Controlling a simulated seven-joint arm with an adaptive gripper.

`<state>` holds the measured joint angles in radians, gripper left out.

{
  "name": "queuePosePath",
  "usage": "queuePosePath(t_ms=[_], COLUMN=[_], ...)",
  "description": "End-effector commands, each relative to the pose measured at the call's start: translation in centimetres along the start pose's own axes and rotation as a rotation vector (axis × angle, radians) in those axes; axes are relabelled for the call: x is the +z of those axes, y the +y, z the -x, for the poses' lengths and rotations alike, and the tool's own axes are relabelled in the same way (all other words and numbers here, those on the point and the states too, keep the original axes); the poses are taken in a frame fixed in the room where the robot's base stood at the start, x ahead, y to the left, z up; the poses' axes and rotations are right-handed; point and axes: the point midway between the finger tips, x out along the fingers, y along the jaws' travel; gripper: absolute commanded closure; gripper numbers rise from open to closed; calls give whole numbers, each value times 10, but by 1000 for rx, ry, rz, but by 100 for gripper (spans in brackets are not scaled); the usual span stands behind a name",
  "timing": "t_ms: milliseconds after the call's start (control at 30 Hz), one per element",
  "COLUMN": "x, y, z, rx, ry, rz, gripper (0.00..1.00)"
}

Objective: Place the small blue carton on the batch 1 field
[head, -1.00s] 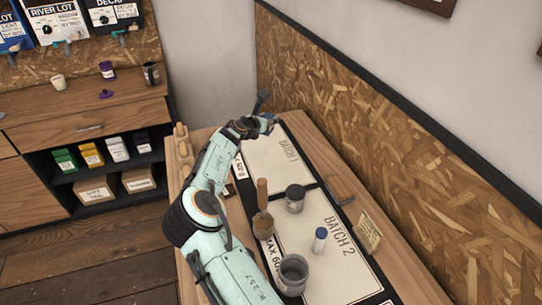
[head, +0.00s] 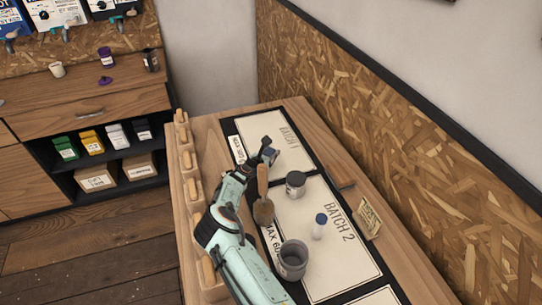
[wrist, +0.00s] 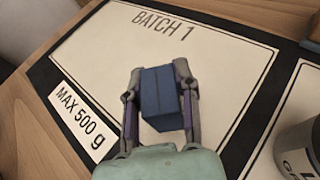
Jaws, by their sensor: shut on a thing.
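The small blue carton (wrist: 160,97) is between the two fingers of my gripper (wrist: 157,78) in the wrist view. My gripper is shut on it. The carton is over the white batch 1 field (wrist: 232,58), inside its black outline. I cannot tell whether its underside touches the field. In the head view my gripper (head: 268,156) is over the batch 1 field (head: 291,158), and the carton is mostly hidden there.
A grey-lidded can (head: 295,185), a brush (head: 263,208), a blue-capped bottle (head: 320,226) and a grey cup (head: 292,260) stand around the batch 2 field (head: 345,265). A wooden block (head: 340,178) and a small card (head: 368,220) are at the right.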

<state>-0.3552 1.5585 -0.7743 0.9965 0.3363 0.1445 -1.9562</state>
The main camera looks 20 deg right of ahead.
Motion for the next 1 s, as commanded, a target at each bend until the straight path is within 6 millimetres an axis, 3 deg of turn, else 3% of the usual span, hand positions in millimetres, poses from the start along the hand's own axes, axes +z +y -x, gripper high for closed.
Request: queuePosePath(t_ms=[133, 500, 533, 600, 1000], x=[-19, -23, -23, -23, -20], y=[0, 0, 0, 0, 0], z=[-8, -10, -10, -10, -7], rx=[0, 0, -1, -1, 0], ry=[1, 0, 1, 1, 0], rz=[0, 0, 0, -1, 0], gripper=[100, 100, 69, 47, 45])
